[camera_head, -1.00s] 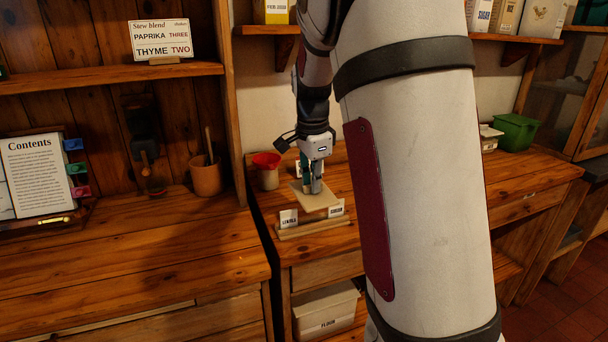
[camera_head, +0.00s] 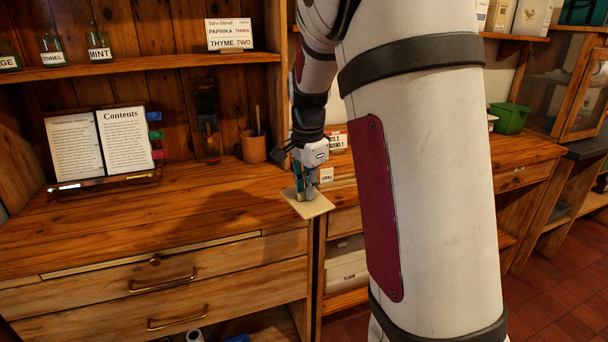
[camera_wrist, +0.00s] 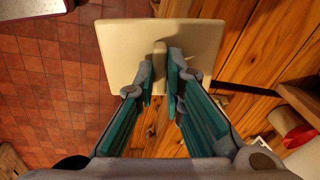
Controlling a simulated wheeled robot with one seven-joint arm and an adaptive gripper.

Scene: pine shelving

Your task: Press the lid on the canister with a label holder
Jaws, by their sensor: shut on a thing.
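My gripper (camera_head: 306,190) is shut on the knob of a flat, square, cream lid (camera_head: 314,208). In the wrist view the lid (camera_wrist: 120,45) lies beyond my two teal-lined fingers (camera_wrist: 161,72), with its upright knob between the fingertips. In the head view the lid hangs level near the front right corner of the left counter. I cannot make out a canister with a label holder for certain. A pale bin (camera_head: 345,272) with a FLOUR label stands below the right counter, partly hidden by my arm.
The left counter (camera_head: 190,215) is mostly clear; an open Contents book (camera_head: 125,140) and a brown pot (camera_head: 254,148) stand at its back. Drawers with brass handles (camera_head: 163,281) are below. A red-topped vessel (camera_wrist: 297,135) is at the wrist view's lower right.

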